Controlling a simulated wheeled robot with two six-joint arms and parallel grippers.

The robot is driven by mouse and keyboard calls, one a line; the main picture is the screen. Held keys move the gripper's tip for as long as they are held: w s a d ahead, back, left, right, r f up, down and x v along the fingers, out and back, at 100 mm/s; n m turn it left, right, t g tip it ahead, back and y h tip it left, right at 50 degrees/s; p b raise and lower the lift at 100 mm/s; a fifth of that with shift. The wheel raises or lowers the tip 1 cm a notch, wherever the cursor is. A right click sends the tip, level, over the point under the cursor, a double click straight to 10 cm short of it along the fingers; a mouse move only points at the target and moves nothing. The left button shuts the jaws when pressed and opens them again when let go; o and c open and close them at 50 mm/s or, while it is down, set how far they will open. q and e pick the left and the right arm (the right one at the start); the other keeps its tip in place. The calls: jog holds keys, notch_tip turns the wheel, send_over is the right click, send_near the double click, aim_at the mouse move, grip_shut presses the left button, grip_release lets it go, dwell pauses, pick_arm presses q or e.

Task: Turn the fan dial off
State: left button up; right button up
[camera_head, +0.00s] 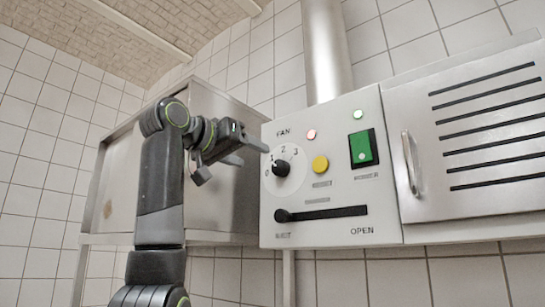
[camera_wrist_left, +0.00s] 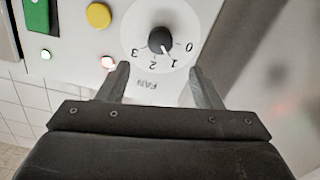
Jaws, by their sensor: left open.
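The fan dial (camera_head: 281,168) is a black round knob on a white disc marked 0 to 3, at the left of a pale control panel. In the left wrist view the dial (camera_wrist_left: 161,41) appears upside down, and its pale mark points toward 1. My left gripper (camera_head: 250,154) is in front of the panel, just left of the dial in the head view. Its two fingers are apart and empty. In the left wrist view the gripper (camera_wrist_left: 160,69) has its fingertips to either side below the knob, not touching it. My right gripper is out of view.
The panel (camera_head: 340,226) also carries a yellow button (camera_head: 320,164), a green switch (camera_head: 363,147), small red and green lamps, and a black slider lever (camera_head: 322,213) below the dial. A slatted metal door (camera_head: 470,140) with a handle is at right. A metal cabinet (camera_head: 225,205) is at left.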

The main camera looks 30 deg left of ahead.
aim_at(277, 166)
pick_arm(q)
jog(key=w+p, duration=0.1)
jog(key=w, duration=0.1)
jog(key=w+p, duration=0.1)
jog(key=w, duration=0.1)
jog(key=w+p, duration=0.1)
jog(key=w, duration=0.2)
jog(key=shift+d+r, duration=0.15)
jog(key=shift+d, duration=0.1)
jog(key=shift+w+d, duration=0.1)
jog(key=shift+w, duration=0.65)
jog(key=shift+w+f+p, duration=0.2)
jog(key=shift+w+p, duration=0.1)
jog(key=shift+w, duration=0.1)
jog(key=shift+s, duration=0.1)
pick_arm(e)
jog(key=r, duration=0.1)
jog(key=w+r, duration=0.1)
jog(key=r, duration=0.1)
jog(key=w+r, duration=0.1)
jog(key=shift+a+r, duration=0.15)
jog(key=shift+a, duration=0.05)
pick_arm(q)
jog(key=c, duration=1)
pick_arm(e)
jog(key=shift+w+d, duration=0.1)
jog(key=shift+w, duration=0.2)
